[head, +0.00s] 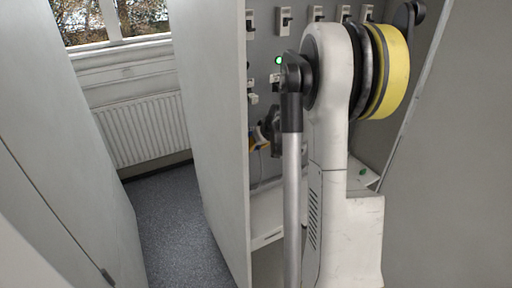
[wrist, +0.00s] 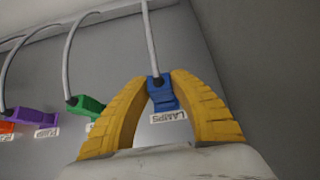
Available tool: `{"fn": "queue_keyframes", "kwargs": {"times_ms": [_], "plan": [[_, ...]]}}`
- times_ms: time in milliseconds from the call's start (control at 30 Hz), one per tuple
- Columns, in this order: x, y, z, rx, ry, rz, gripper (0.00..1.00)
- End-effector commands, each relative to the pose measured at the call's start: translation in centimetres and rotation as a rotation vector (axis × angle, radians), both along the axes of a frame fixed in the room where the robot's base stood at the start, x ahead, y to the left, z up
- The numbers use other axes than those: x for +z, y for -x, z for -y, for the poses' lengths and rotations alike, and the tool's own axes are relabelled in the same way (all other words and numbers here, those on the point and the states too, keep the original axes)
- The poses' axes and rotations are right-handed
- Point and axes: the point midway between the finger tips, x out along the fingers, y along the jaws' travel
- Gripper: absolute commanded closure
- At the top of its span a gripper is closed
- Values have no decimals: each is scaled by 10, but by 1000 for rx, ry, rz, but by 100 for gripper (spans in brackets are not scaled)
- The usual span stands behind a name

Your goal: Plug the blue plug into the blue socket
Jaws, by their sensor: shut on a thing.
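In the wrist view the blue plug (wrist: 162,94) sits between the yellow fingertips of my gripper (wrist: 162,78), which is shut on it. A grey cable runs up from the plug out of the frame. A white label reading LAMPS, turned over in the picture, lies just below the plug. In the head view my gripper (head: 260,137) shows only in part, by the cabinet's left inner side; my arm hides the rest.
A green plug (wrist: 86,106), a purple plug (wrist: 36,117) and an orange plug (wrist: 6,127) with cables and labels are left of my gripper. The cabinet's back panel carries several switches (head: 284,21) and a lit green lamp (head: 278,61). A door panel (head: 207,110) borders it at left.

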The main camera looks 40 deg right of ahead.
Motion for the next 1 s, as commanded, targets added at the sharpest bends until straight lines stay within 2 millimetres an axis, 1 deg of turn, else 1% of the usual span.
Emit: {"fn": "queue_keyframes", "kwargs": {"times_ms": [1000], "plan": [[0, -13, 3, 0, 0, 0, 91]]}}
